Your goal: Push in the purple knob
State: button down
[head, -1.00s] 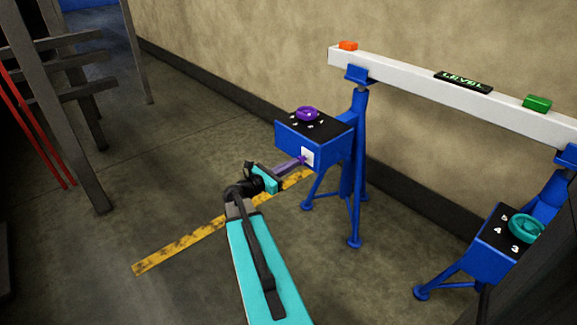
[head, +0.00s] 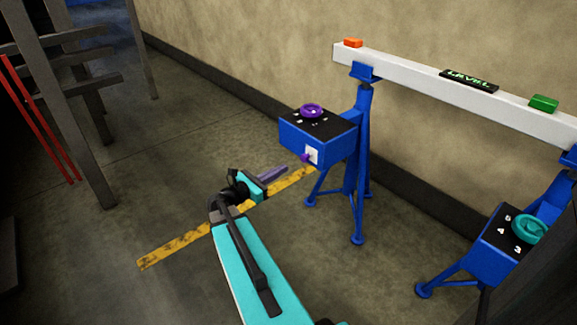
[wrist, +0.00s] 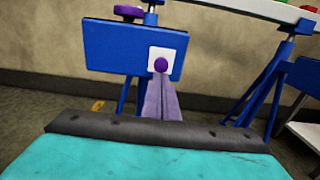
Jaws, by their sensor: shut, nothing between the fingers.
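A blue box (head: 301,144) on a blue stand carries a round purple dial (head: 312,110) on its black top. A small purple knob (head: 306,157) sticks out from a white plate (head: 312,155) on the box's front face. In the wrist view the small knob (wrist: 161,65) is just beyond my fingertips, with the dial (wrist: 128,12) above it on the box. My gripper (head: 286,168) is shut and empty, its purple-grey fingers pointing at the front face. In the head view there is a gap between the fingertips and the knob.
A white beam (head: 430,84) rests across two blue stands, with an orange block (head: 353,43), a LEVEL display (head: 469,79) and a green block (head: 544,103) on it. A second box has a teal dial (head: 529,229). Grey racks (head: 70,100) stand left. Floor around my gripper is clear.

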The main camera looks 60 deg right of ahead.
jog(key=v, duration=0.6)
jog(key=shift+a, duration=0.2)
dwell(0.4)
jog(key=s+a+f+m+y, duration=0.1)
jog(key=a+f+m+y, duration=0.15)
jog(key=a+f, duration=0.5)
jog(key=s+a+f+m+t+y, duration=0.1)
jog(key=s+a+f+m+y, duration=0.3)
jog(key=f, duration=0.7)
jog(key=w+a+f+n+y, duration=0.1)
jog(key=a+f+y, duration=0.1)
jog(key=a+f, duration=0.6)
jog(key=s+a+f+m+y, duration=0.55)
jog(key=a+f, duration=0.55)
jog(key=a, duration=0.3)
jog(key=s+a+f+m+g+y+p, duration=0.1)
jog(key=s+a+f+m+y, duration=0.15)
jog(key=a, duration=0.35)
jog(key=s+a+f+m+y, duration=0.1)
jog(key=s+a+m, duration=0.1)
jog(key=s+a, duration=0.25)
notch_tip(320, 180, up, 13)
jog(key=s+a+g+p, duration=0.1)
jog(key=p, duration=1.2)
jog(key=shift+s, duration=0.2)
